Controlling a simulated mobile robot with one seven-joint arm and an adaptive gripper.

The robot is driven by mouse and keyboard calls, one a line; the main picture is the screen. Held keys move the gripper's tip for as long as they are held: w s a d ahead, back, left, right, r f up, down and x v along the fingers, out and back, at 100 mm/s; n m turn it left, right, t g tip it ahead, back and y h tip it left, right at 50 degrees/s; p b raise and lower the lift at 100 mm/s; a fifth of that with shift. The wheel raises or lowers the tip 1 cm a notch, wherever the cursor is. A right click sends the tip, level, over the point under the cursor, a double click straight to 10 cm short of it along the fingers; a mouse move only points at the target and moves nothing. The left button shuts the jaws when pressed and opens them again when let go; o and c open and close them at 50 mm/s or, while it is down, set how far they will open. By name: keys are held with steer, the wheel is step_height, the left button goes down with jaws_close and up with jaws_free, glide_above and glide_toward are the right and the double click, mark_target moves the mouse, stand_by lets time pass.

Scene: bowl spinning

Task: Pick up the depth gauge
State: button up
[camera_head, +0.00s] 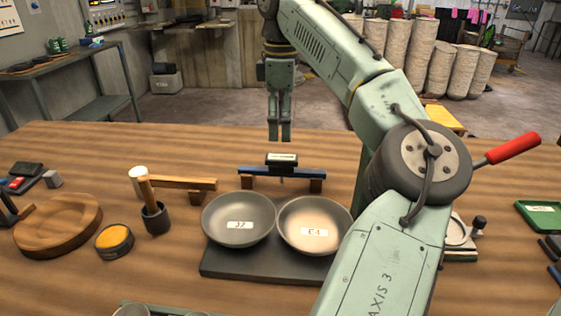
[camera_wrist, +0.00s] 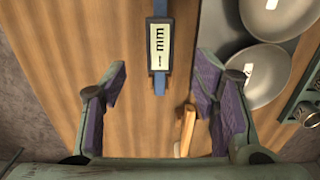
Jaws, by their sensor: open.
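The depth gauge (camera_head: 282,159) has a dark head with a pale display and a blue beam. It rests across two small wooden blocks behind the two bowls. In the wrist view the gauge (camera_wrist: 160,46) is at the top centre, beyond the fingertips and roughly in line with the gap between them. My gripper (camera_head: 279,128) points down above the far part of the table, behind the gauge in the head view. Its purple-padded fingers (camera_wrist: 162,85) are wide apart with nothing between them.
Two grey labelled bowls (camera_head: 238,219) sit on a dark base (camera_head: 262,264) in front of the gauge. A mallet (camera_head: 146,185) stands in a dark cup, with a wooden bar (camera_head: 184,184) behind it. A round wooden dish (camera_head: 58,224) and yellow-topped tin (camera_head: 115,240) are left.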

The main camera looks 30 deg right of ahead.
mark_target(282, 157)
step_height(282, 157, down, 4)
steer(key=shift+s+f, duration=0.1)
steer(key=shift+s, duration=0.05)
steer(key=shift+f+p, duration=0.7)
steer(key=shift+f, duration=1.85)
jaws_close()
